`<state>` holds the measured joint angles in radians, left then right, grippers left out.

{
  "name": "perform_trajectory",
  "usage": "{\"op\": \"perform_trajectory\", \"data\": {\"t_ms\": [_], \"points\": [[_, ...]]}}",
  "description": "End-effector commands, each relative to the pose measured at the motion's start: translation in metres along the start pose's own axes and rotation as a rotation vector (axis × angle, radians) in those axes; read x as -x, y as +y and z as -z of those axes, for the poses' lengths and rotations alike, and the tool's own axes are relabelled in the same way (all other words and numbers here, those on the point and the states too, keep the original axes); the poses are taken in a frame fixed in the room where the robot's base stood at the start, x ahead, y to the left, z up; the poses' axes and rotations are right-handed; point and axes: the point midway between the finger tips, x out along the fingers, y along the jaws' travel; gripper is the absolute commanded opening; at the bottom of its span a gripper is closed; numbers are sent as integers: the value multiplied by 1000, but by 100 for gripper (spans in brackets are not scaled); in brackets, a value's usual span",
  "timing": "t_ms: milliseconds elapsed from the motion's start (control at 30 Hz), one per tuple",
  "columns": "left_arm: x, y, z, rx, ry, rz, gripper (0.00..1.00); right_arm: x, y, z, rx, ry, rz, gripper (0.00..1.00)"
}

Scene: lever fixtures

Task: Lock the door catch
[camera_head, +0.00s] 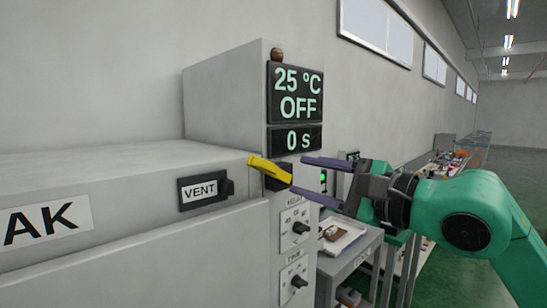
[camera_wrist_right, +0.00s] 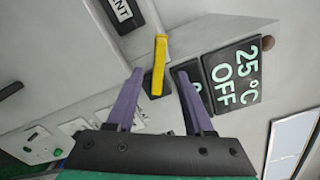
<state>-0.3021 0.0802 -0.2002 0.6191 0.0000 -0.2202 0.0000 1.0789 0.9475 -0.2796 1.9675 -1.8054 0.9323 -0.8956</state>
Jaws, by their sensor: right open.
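The door catch is a yellow lever (camera_head: 268,170) on a black mount (camera_head: 284,178) at the front corner of the grey machine. In the head view the lever slants up to the left from the mount, its free end by the lid's edge. My right gripper (camera_head: 298,176) is open just right of it, purple fingers pointing at it. In the right wrist view the yellow lever (camera_wrist_right: 159,62) shows between the two fingertips (camera_wrist_right: 159,74), with gaps on both sides. Whether the fingertips reach around it in depth is unclear. My left gripper is out of view.
The machine's display (camera_head: 296,95) reads 25 °C, OFF and 0 s. A VENT label (camera_head: 199,190) is on the lid front. Two dark knobs (camera_head: 300,228) sit below the catch. A bench with a tray (camera_head: 345,237) stands behind, right of the machine.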

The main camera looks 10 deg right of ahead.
Motion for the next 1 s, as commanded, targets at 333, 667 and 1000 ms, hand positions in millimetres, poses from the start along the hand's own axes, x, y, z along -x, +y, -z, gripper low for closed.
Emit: {"op": "perform_trajectory", "data": {"t_ms": [333, 667, 1000], "points": [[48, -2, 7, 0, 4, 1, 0, -85, -5, -4, -7, -4, -2, 52], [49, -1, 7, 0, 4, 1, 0, -98, 0, -1, -4, -2, -1, 52], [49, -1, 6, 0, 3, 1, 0, -97, 0, -1, -4, -3, -1, 0]]}}
